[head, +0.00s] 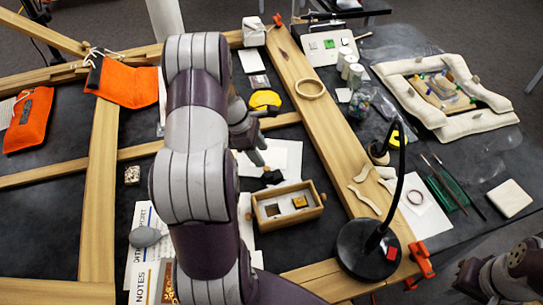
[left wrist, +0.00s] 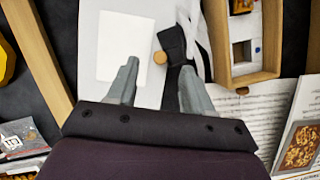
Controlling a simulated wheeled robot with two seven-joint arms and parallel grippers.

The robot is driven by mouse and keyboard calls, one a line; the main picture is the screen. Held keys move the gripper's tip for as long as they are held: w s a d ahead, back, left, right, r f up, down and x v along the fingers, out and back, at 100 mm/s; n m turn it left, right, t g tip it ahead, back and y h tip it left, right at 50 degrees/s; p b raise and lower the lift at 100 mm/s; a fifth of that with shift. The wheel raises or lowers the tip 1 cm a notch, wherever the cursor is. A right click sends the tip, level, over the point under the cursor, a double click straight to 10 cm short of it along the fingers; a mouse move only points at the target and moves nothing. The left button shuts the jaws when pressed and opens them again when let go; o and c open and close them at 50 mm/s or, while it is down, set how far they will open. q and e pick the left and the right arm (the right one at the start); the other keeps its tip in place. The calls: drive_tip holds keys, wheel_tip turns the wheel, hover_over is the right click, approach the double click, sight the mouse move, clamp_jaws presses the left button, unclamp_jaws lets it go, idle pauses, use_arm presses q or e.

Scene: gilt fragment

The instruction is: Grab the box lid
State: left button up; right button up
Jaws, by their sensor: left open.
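A wooden box (head: 264,222) with compartments and a small gold piece inside stands open in the middle of the table. Part of it shows at the upper right of the left wrist view (left wrist: 262,76). I cannot pick out its lid for sure. My left gripper (head: 260,158) is above white sheets just behind the box. In the left wrist view its two fingers (left wrist: 157,88) are apart and empty. A black strap-like piece (left wrist: 174,45) and a small round wooden knob (left wrist: 160,57) lie beyond the fingertips. My right gripper (head: 468,280) is partly visible at the lower right; its jaws are unclear.
A long wooden beam frame (head: 330,125) crosses the table. A black lamp (head: 358,250) stands right of the box. A padded frame (head: 415,95) is at the back right, and orange pouches (head: 128,84) lie at the left. Printed sheets (head: 140,262) lie at the lower left.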

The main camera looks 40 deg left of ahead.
sight(266, 168)
use_arm(q)
drive_tip(key=x, duration=0.4)
drive_tip(key=p+x, duration=0.1)
drive_tip(key=x, duration=0.1)
drive_tip(key=shift+s+a+f, duration=0.15)
drive_tip(key=shift+s+a, duration=0.15)
drive_tip(key=shift+s, duration=0.1)
drive_tip(key=shift+w+f, duration=0.15)
drive_tip(key=shift+f, duration=0.05)
drive_tip(key=shift+r, duration=0.1)
clamp_jaws()
